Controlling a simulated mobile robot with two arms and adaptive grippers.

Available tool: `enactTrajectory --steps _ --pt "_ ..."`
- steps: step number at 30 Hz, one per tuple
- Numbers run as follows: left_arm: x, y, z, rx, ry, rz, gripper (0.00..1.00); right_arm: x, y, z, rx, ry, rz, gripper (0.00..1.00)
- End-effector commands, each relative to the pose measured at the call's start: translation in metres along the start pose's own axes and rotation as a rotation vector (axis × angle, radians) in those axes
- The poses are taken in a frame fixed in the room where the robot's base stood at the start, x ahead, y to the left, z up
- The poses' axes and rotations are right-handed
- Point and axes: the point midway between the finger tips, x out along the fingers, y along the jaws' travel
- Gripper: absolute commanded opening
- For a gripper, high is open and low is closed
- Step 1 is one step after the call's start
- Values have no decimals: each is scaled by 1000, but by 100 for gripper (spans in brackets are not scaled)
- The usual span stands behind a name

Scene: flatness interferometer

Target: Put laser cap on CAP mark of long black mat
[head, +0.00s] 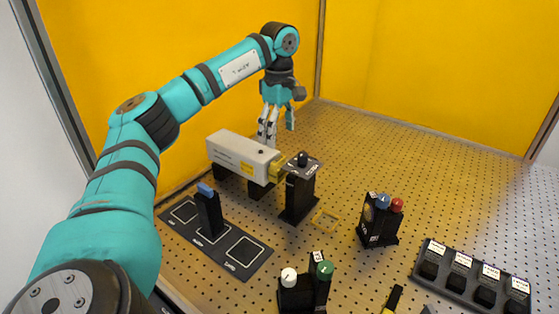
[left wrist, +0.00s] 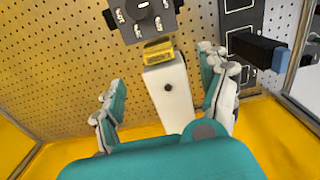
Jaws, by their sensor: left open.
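The laser is a white box (head: 238,156) on black supports. A yellow cap (head: 278,171) sits at its front end, beside a black post; the cap also shows in the left wrist view (left wrist: 158,50). The long black mat (head: 225,252) lies at the front left with white square outlines; its lettering is too small to read surely. My left gripper (head: 278,126) is open and empty, pointing down behind the laser. In the left wrist view its fingers (left wrist: 163,98) are on either side of the laser body, apart from the cap. My right gripper is not in view.
A black post (head: 300,195) with a knobbed top plate stands at the laser's front. A blue-topped black block (head: 208,215) stands on the mat. The back-right board is clear.

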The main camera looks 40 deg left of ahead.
Motion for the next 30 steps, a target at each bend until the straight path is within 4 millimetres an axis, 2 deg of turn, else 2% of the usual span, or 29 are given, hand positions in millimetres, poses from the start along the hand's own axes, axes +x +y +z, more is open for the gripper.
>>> enactTrajectory --steps 9,15,21,30 --pt "64 -1 0 0 0 -4 77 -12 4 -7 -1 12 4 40" --pt "97 -1 0 -1 0 -3 77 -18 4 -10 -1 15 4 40" --pt "116 0 0 0 -1 0 77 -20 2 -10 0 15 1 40" --pt "120 0 0 0 -1 0 77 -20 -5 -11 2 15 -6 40"
